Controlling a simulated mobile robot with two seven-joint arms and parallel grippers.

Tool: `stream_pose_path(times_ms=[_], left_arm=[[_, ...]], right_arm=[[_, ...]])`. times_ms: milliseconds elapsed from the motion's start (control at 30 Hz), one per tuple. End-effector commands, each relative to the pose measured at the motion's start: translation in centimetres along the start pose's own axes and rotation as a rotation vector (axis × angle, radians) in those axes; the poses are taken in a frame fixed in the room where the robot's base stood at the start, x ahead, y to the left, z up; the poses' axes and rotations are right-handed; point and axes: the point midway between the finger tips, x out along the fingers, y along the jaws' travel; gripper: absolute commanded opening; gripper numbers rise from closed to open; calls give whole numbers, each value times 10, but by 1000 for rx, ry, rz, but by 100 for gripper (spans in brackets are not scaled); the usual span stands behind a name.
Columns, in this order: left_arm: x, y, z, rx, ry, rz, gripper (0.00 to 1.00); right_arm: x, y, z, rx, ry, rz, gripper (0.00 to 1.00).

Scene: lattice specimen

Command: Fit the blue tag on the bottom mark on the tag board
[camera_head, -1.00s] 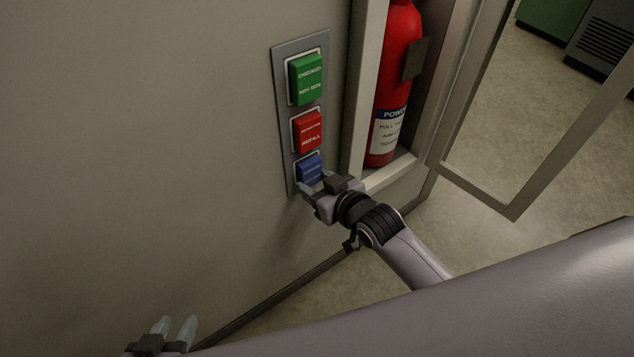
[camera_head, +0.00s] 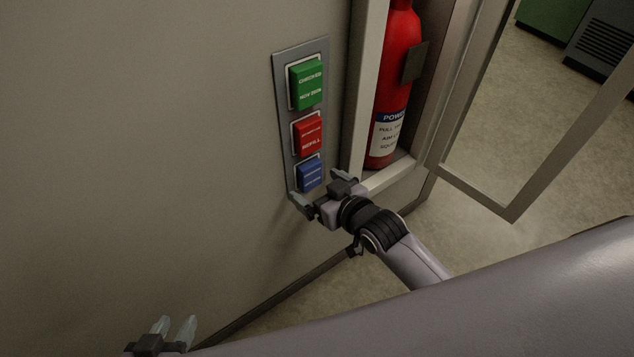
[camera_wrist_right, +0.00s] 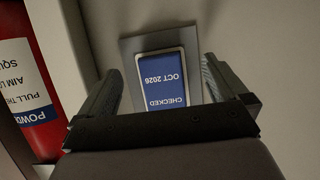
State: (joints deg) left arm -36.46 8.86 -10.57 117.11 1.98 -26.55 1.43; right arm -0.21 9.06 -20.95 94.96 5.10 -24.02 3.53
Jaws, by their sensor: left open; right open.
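The blue tag (camera_head: 311,175) sits on the bottom mark of the grey tag board (camera_head: 283,99), inside the mark's pale outline as far as I can see. It also shows in the right wrist view (camera_wrist_right: 163,82), between the open fingers and apart from them. My right gripper (camera_head: 322,190) is open just below and in front of the blue tag. In the right wrist view my right gripper (camera_wrist_right: 160,88) holds nothing. My left gripper (camera_head: 174,330) is open and empty at the bottom left, away from the board.
A green tag (camera_head: 307,82) and a red tag (camera_head: 309,134) sit above the blue one. Right of the board, a red fire extinguisher (camera_head: 395,90) stands in a cabinet (camera_head: 366,75) with its framed door (camera_head: 480,190) open. The wall to the left is bare.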

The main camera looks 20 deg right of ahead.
Motion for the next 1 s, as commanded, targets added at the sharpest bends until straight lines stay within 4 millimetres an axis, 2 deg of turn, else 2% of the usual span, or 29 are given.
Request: stream_pose_path(times_ms=[100, 500, 1000], left_arm=[[-8, 1, -11, -5, 1, 0, 43], [-22, 3, -31, -9, 3, 0, 43], [-23, 2, -32, -2, 1, 0, 43]], right_arm=[[-11, 0, -3, 0, -2, 0, 100], [-37, 0, -2, 0, -2, 1, 100], [-43, 0, 0, 0, -1, 0, 100]])
